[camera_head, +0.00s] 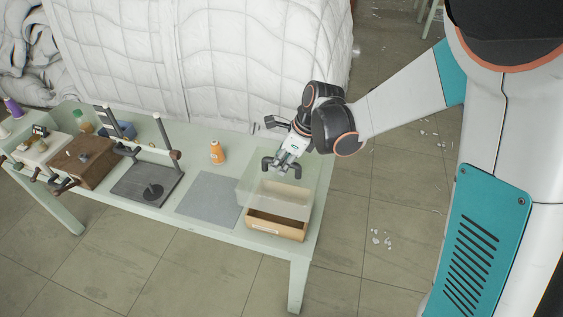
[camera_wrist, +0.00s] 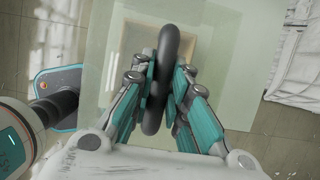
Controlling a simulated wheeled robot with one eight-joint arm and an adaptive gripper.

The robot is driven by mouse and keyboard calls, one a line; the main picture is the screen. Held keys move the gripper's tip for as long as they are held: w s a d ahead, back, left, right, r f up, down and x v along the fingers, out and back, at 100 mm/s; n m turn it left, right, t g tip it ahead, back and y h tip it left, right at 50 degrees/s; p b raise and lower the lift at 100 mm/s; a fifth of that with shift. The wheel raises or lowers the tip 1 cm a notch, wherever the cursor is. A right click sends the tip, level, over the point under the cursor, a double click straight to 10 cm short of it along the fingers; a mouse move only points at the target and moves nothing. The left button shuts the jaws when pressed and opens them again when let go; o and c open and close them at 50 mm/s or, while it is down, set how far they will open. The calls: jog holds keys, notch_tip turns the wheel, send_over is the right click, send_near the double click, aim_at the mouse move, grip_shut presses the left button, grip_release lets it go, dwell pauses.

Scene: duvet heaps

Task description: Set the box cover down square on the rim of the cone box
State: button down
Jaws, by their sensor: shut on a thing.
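The box cover (camera_head: 252,187) is a clear, greenish pane with a dark looped handle (camera_head: 282,164). My gripper (camera_head: 284,168) is shut on that handle, which also shows between the fingers in the wrist view (camera_wrist: 160,85). The pane spreads around the fingers there (camera_wrist: 232,40). The cone box (camera_head: 275,234) is an open tan box near the table's right end. In the head view the pane overlaps the box's back part and reaches past it to the left and back. The gap between pane and rim cannot be told. No cones can be made out inside.
The pale green table (camera_head: 215,168) carries a grey mat (camera_head: 208,200) left of the box, an orange spool (camera_head: 217,153), a dark stand (camera_head: 148,185) and a brown box (camera_head: 86,161). White duvets (camera_head: 200,60) heap behind. Floor lies right of the table.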

aim_at(295, 163)
jog(key=shift+f+b, duration=2.2)
jog(key=shift+f, duration=0.6)
jog(key=shift+f+b, duration=1.45)
jog(key=shift+b, duration=0.05)
jog(key=c, duration=1.5)
grip_release()
jog(key=shift+o, duration=0.2)
jog(key=v, duration=1.2)
